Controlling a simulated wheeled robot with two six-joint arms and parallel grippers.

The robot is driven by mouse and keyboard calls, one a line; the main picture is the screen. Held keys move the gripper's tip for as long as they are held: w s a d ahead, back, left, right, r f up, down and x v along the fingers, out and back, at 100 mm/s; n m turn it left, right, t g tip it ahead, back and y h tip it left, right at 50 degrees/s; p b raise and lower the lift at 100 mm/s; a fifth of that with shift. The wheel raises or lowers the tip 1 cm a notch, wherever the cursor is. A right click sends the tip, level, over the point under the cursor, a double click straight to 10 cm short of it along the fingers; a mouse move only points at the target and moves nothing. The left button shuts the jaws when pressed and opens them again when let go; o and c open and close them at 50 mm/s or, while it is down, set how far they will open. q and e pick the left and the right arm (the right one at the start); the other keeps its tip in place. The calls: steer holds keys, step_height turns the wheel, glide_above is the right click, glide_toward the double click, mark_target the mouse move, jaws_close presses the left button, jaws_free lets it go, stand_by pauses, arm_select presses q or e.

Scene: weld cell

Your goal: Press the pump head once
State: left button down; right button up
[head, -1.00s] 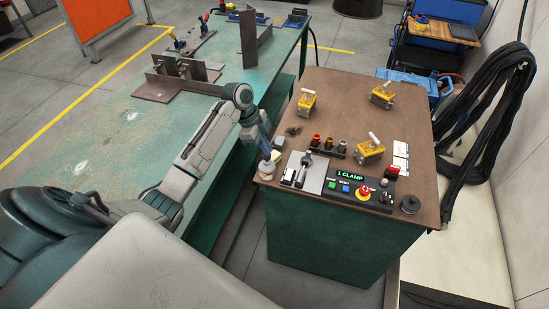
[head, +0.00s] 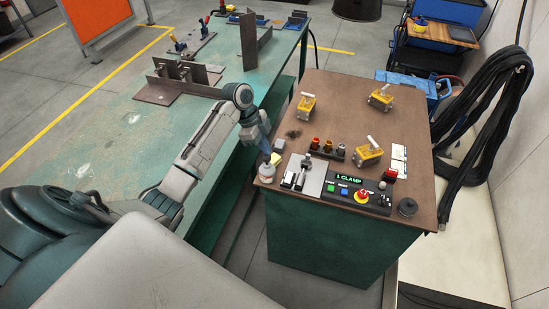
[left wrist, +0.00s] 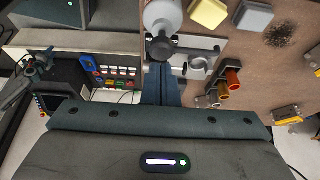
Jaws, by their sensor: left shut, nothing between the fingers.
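The pump bottle (head: 266,173) is a small white bottle at the left edge of the brown-topped cabinet. In the left wrist view its white body (left wrist: 163,14) is at the top middle, with the dark pump head (left wrist: 160,48) in front. My left gripper (head: 265,153) points down over the bottle in the head view and hides most of its top. In the left wrist view the left fingers (left wrist: 160,70) are shut and empty, with their tips right by the pump head. I cannot tell whether they touch it. My right gripper is in neither view.
The control panel (head: 358,192), with a green "1 CLAMP" display and a red button, lies right of the bottle. A grey plate with a toggle clamp (head: 304,176) stands between them. A yellow block (head: 276,159) is beside the bottle. The green bench (head: 110,150) lies to the left.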

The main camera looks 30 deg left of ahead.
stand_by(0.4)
arm_select(q)
steer(key=shift+r, duration=0.1)
step_height(320, 180, up, 6)
steer(key=p, duration=0.5)
steer(key=shift+p, duration=0.35)
